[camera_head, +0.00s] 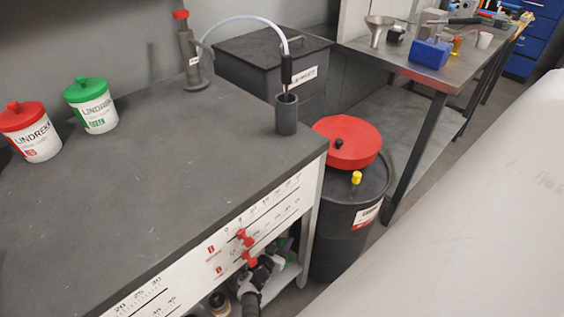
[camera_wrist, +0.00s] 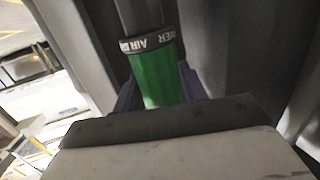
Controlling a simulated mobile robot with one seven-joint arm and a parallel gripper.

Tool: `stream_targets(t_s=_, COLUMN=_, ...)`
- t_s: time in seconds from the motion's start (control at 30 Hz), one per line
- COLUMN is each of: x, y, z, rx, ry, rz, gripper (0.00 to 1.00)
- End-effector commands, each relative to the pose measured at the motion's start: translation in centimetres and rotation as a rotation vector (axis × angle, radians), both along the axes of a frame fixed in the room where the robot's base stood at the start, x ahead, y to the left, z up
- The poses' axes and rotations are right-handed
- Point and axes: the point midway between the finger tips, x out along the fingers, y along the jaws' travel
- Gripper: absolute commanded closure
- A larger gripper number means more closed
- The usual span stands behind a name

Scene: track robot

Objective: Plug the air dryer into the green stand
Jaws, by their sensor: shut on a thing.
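In the wrist view a green cylinder (camera_wrist: 157,78) has a black collar with white lettering that reads in part "AIR", so I take it as the air dryer. A grey shaft (camera_wrist: 140,16) rises from its top. My gripper (camera_wrist: 160,92) is shut on the green part, with a dark finger on each side. Its lower end is hidden behind the gripper body. I cannot pick out a separate green stand in either view. In the head view I cannot make out my gripper.
The dark bench (camera_head: 150,165) carries a red-lidded tub (camera_head: 32,132), a green-lidded tub (camera_head: 92,104), a red-capped tool (camera_head: 187,48) and a grey cup (camera_head: 287,114). A drum (camera_head: 345,225) with a red lid (camera_head: 347,142) stands right of it. The bench's middle is clear.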

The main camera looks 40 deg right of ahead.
Motion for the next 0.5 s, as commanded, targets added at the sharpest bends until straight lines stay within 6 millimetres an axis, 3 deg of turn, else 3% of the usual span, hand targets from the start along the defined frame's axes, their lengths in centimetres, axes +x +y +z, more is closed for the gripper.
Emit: stream_targets(t_s=0.5, x=0.0, y=0.0, z=-1.4, rx=-0.001, ry=0.000, rz=0.000, gripper=0.89)
